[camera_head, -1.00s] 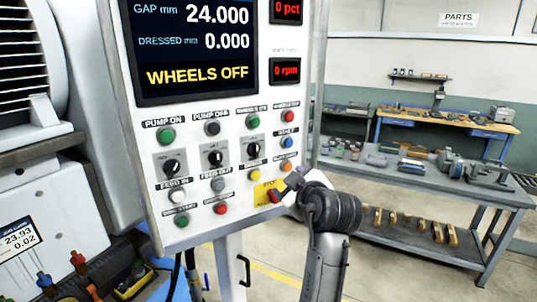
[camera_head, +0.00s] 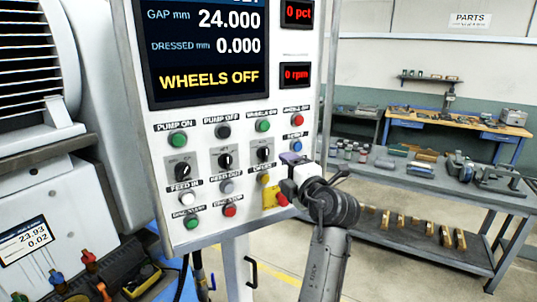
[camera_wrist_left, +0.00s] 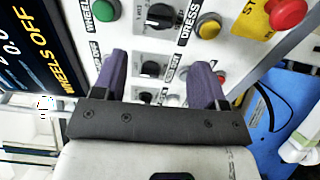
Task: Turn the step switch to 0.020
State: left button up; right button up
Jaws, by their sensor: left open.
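Three black rotary switches sit in a row on the white control panel: left (camera_head: 181,168), middle (camera_head: 225,160) and right (camera_head: 263,155). Their small labels and scales are too blurred to tell which is the step switch. My left gripper (camera_head: 293,160) is in front of the panel's right edge, near the blue button. In the left wrist view its two purple fingers (camera_wrist_left: 158,82) are apart, with nothing held. A black switch (camera_wrist_left: 153,68) shows beyond the gap between them, and another (camera_wrist_left: 160,14) above. I cannot tell the distance to the panel. My right gripper is not in view.
Push buttons surround the switches, including a green one (camera_head: 178,139) and a yellow one (camera_wrist_left: 208,27). A red stop button (camera_wrist_left: 287,12) on a yellow plate is close to my gripper. The screen (camera_head: 205,50) reads WHEELS OFF. A grey workbench (camera_head: 440,185) stands to the right.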

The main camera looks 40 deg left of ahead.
aim_at(267, 156)
pick_arm(q)
jog(key=p+x, duration=0.2)
jog(key=x, duration=0.7)
jog(key=shift+r, duration=0.1)
jog(key=shift+w+a, duration=0.1)
jog(key=shift+a, duration=0.3)
jog(key=c, duration=0.9)
